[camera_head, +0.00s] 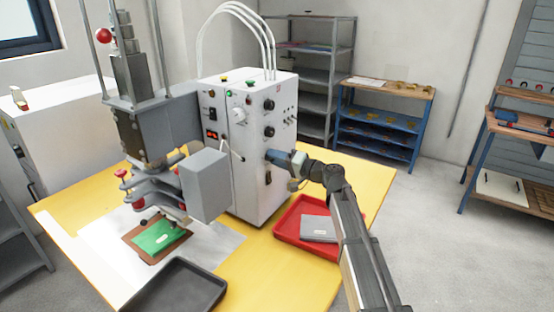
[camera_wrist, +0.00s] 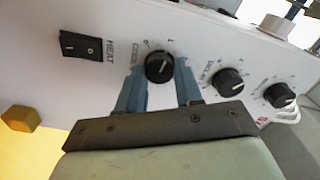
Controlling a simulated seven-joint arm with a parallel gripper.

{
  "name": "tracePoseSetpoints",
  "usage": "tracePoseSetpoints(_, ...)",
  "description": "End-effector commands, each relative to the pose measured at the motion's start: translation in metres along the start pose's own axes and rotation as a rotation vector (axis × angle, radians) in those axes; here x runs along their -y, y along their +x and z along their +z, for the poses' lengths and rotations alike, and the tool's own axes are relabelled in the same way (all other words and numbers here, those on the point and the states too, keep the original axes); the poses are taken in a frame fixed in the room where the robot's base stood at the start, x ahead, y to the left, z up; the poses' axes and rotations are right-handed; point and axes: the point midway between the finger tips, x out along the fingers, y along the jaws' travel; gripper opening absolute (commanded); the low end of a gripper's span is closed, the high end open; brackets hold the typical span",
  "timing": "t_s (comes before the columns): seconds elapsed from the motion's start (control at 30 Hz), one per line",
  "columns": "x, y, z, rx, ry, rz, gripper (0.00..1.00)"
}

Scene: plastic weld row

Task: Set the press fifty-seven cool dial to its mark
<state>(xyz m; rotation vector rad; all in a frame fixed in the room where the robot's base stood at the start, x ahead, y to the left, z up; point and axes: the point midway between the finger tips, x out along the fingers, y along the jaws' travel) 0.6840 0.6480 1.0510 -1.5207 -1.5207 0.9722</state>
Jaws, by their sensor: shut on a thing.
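The white press control box (camera_head: 222,150) stands on the yellow table, with a column of black dials on its right face. In the wrist view the cool dial (camera_wrist: 159,68) is a black round knob with a pale pointer line, and small scale marks show on the panel above it. My gripper (camera_wrist: 160,82) has its blue fingers on either side of this dial, shut on it. In the head view my gripper (camera_head: 275,157) is against the box's right face and hides the cool dial. I cannot tell exactly which mark the pointer meets.
Two more black dials (camera_wrist: 228,82) and (camera_wrist: 279,95) sit to the right, and the black heat switch (camera_wrist: 81,46) to the left. A red tray (camera_head: 285,232) with a grey item lies below my arm. A dark tray (camera_head: 178,288) lies at the front.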

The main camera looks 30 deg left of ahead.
Motion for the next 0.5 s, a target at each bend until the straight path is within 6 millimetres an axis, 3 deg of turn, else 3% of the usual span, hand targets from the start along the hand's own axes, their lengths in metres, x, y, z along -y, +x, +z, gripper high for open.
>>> tracePoseSetpoints(0.27,-0.0001,-0.0002,0.0001,0.000,0.000,0.000,0.05)
tracePoseSetpoints(0.3,-0.0001,-0.0002,0.0001,0.000,0.000,0.000,0.36)
tracePoseSetpoints(0.5,-0.0001,-0.0002,0.0001,0.000,0.001,0.000,0.55)
